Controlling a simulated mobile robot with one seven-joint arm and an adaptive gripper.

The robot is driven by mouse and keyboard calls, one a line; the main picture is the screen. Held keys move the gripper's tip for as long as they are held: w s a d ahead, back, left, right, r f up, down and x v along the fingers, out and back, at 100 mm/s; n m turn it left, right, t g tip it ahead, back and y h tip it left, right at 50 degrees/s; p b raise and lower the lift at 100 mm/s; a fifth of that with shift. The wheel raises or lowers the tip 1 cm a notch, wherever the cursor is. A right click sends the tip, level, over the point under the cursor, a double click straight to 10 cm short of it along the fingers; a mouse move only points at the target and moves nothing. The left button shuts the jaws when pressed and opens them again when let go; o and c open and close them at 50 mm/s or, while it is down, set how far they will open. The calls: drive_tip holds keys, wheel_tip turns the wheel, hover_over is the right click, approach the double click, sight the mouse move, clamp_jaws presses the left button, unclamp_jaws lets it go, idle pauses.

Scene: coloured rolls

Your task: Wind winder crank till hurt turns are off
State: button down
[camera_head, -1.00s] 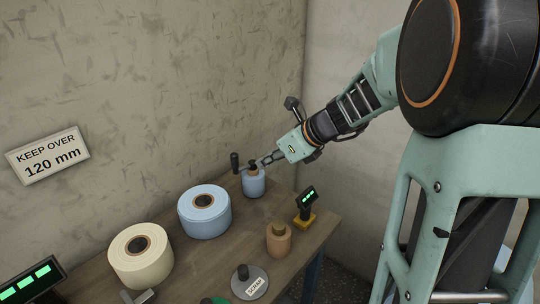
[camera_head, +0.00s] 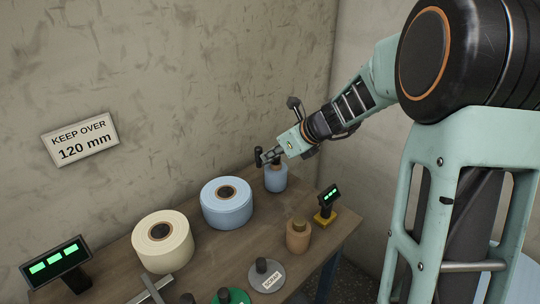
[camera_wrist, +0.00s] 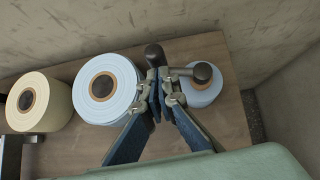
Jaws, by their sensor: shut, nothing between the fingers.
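The winder crank has a dark upright handle (camera_head: 258,156) at its left end, above a small blue roll (camera_head: 276,180) at the far end of the bench. In the wrist view the crank handle (camera_wrist: 153,55) stands just beyond my fingertips, and the crank's round dark hub (camera_wrist: 203,73) sits over the small blue roll (camera_wrist: 203,95). My gripper (camera_head: 273,154) is shut and empty, beside the handle and above the crank arm. In the wrist view my gripper (camera_wrist: 161,82) partly covers the crank arm; I cannot tell whether it touches.
A large blue roll (camera_head: 226,212) and a cream roll (camera_head: 162,252) stand to the left. A tan roll (camera_head: 298,240), a scrap disc (camera_head: 266,277) and a small display (camera_head: 329,196) are in front. A left display (camera_head: 57,263) shows green bars. A wall sign (camera_head: 80,140) reads KEEP OVER 120 mm.

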drive_tip(key=shift+w+a+m+t+h, duration=0.15)
drive_tip(key=shift+a+m+t+h, duration=0.2)
drive_tip(key=shift+m, duration=0.35)
